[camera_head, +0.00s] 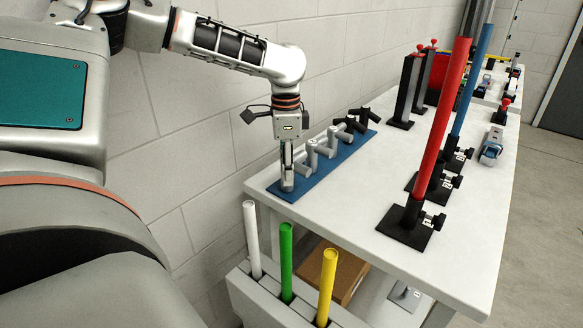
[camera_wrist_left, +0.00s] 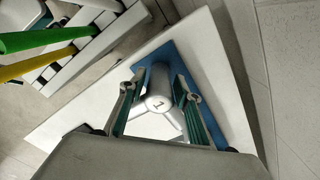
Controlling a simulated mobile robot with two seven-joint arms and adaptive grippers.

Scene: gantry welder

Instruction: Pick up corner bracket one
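Corner bracket one (camera_wrist_left: 158,98) is a light grey piece with a raised round end marked "1". In the left wrist view it stands on the blue mat (camera_wrist_left: 236,128), between the fingers of my left gripper (camera_wrist_left: 155,86). The fingers are apart, one on each side of it, with gaps still showing. In the head view my left gripper (camera_head: 288,178) points straight down over the near end of the blue mat (camera_head: 322,180) and hides most of this bracket. My right gripper is not in view.
Grey brackets (camera_head: 325,145) and black brackets (camera_head: 352,124) stand farther along the mat. A red tube (camera_head: 444,130) and a blue tube (camera_head: 473,80) rise from black stands on the white table (camera_head: 355,215). White, green and yellow tubes (camera_head: 327,285) stand in a rack below. A wall runs behind.

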